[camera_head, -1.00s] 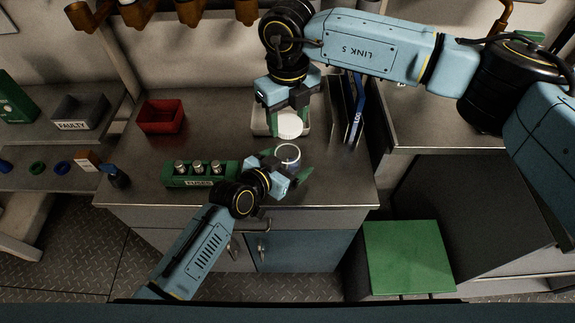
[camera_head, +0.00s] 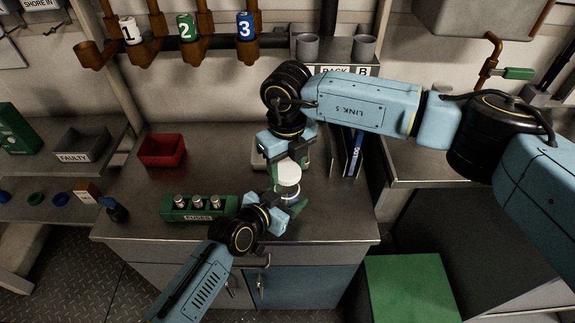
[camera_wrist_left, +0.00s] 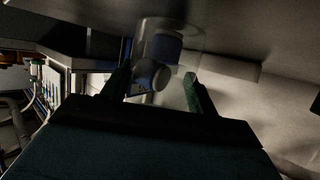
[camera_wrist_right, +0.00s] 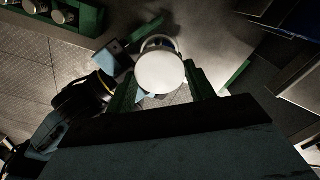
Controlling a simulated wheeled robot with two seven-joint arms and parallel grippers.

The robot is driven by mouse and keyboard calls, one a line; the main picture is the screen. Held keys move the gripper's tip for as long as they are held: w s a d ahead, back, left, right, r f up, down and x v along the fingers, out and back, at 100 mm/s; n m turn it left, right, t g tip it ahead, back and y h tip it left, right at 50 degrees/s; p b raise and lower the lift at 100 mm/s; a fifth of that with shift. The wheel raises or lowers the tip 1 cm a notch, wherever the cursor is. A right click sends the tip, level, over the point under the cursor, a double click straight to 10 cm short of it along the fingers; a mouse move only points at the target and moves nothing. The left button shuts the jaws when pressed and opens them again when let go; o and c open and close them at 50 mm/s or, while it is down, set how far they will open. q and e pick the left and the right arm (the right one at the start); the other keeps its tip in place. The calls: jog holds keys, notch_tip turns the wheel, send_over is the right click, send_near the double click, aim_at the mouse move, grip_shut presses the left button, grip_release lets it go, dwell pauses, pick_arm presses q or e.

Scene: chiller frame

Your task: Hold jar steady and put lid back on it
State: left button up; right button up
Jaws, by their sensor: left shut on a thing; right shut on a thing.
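The clear glass jar (camera_head: 289,190) stands near the front of the steel bench. My left gripper (camera_head: 284,206) is shut on it low down. In the left wrist view the see-through jar (camera_wrist_left: 168,48) sits between the left fingers (camera_wrist_left: 155,88). My right gripper (camera_head: 287,162) is shut on the round white lid (camera_head: 287,173). The lid covers part of the jar's top in the head view. In the right wrist view the lid (camera_wrist_right: 160,72) is between the right fingers (camera_wrist_right: 162,88), and the jar's rim (camera_wrist_right: 160,40) shows beyond it, off centre. I cannot tell whether lid and jar touch.
A green fuse holder (camera_head: 199,208) is left of the jar, with a red bin (camera_head: 161,150) behind it. A pale tray (camera_head: 262,152) and upright binders (camera_head: 352,150) are at the back. Numbered canisters (camera_head: 186,27) hang on the wall. The bench's right front is clear.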

aim_at(288, 171)
jog(key=shift+f, duration=0.65)
jog(key=shift+f, duration=0.1)
jog(key=shift+f, duration=0.7)
jog(key=shift+d+f, duration=0.1)
jog(key=shift+f, duration=0.1)
